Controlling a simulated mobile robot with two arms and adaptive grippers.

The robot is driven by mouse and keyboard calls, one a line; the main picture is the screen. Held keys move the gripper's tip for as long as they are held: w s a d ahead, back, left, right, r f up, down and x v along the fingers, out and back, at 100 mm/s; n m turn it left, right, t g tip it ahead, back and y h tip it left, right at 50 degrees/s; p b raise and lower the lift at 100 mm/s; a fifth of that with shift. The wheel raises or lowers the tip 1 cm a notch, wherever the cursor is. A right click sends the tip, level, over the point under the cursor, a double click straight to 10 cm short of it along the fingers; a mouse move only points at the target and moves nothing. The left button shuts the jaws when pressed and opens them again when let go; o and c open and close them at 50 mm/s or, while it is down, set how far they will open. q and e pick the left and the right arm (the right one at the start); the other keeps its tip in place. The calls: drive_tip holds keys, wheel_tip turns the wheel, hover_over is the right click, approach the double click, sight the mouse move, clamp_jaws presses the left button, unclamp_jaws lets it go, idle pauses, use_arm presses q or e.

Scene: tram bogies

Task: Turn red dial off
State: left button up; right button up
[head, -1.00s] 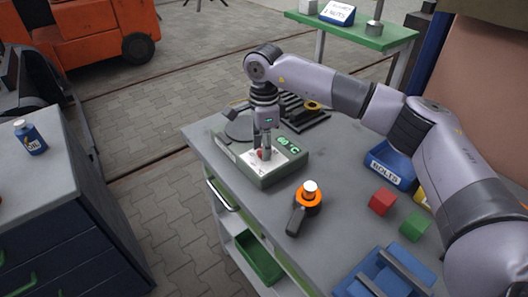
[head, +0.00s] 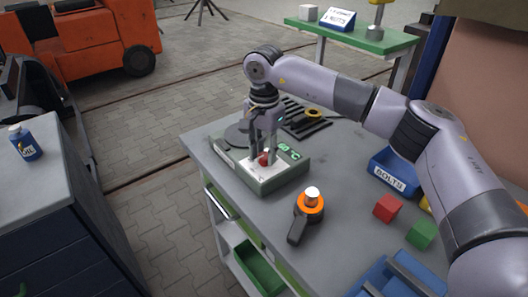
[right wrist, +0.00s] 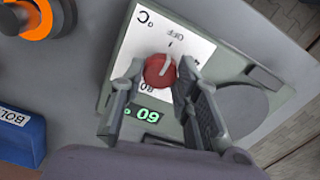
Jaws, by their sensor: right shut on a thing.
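The red dial (right wrist: 158,72) sits on the white scale plate (right wrist: 143,30) of a grey-green box (head: 268,184) on the workbench. My right gripper (head: 263,158) points down over the box, with its fingers on either side of the dial; it is shut on the dial. In the right wrist view the fingers (right wrist: 161,72) flank the dial, and its pale pointer points up towards the OFF mark (right wrist: 173,37). The green display (right wrist: 140,114) reads 60 °C. My left gripper is not in view.
An orange-ringed tool (head: 310,203), red block (head: 388,208), green block (head: 421,234) and blue BOLTS bin (head: 394,172) stand on the bench (head: 345,200).

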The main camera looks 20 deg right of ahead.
sight(264, 155)
drive_tip(key=shift+w+r, duration=0.1)
drive_tip(key=shift+r, duration=0.05)
drive_tip(key=o, duration=1.2)
drive_tip(key=shift+c, duration=0.2)
drive_tip(key=shift+r, duration=0.15)
wheel_tip(264, 155, up, 12)
drive_tip(key=shift+f, duration=0.25)
